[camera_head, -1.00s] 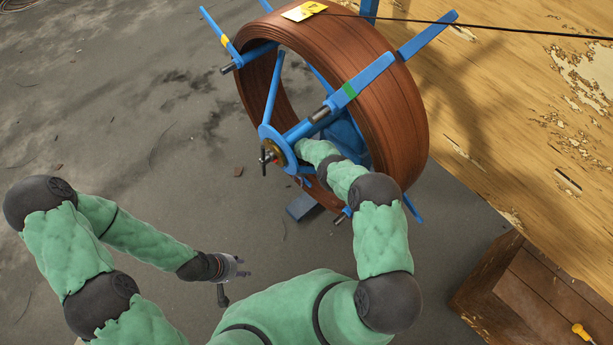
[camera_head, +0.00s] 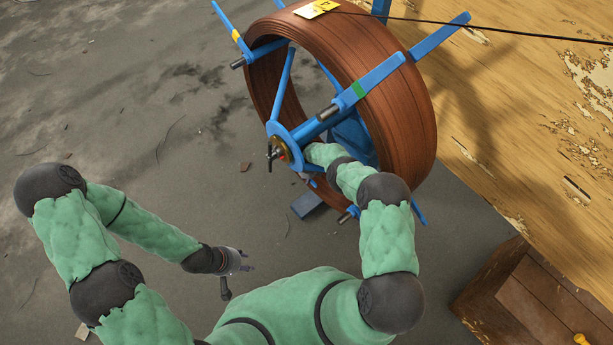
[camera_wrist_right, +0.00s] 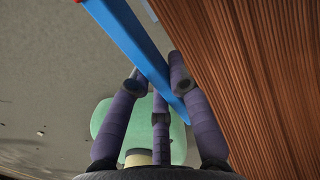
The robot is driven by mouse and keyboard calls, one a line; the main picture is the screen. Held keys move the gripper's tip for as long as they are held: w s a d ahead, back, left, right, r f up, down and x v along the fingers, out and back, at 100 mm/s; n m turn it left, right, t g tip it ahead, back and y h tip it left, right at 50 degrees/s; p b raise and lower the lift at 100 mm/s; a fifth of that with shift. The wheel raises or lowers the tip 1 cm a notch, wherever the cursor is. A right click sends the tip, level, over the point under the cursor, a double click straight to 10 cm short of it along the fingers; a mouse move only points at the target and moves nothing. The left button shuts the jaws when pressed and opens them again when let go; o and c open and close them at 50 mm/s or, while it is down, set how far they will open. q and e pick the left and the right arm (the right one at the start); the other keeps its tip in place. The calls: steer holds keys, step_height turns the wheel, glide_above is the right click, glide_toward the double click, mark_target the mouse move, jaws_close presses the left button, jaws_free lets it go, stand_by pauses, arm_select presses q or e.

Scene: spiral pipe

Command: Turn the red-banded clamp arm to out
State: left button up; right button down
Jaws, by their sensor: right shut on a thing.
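A blue reel frame holds a brown coil (camera_head: 405,110). One blue clamp arm has a yellow band (camera_head: 236,36) and another a green band (camera_head: 359,89). My left gripper (camera_head: 246,261) hangs away from the reel, too small to judge.
The hub (camera_head: 282,150) has a black handle on its near side. A worn wooden table (camera_head: 520,130) is at right, with a wooden crate (camera_head: 540,300) below it. A thin dark cable (camera_head: 480,28) runs from the coil to the right.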

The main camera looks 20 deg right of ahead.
steer(key=shift+w+f+t+y, duration=0.1)
steer(key=shift+f+t+y, duration=0.2)
steer(key=shift+f+t, duration=0.85)
steer(key=shift+f+g, duration=0.35)
steer(key=c, duration=1.1)
jaws_free()
steer(key=shift+c, duration=0.2)
steer(key=shift+v, duration=6)
steer(key=shift+c, duration=0.3)
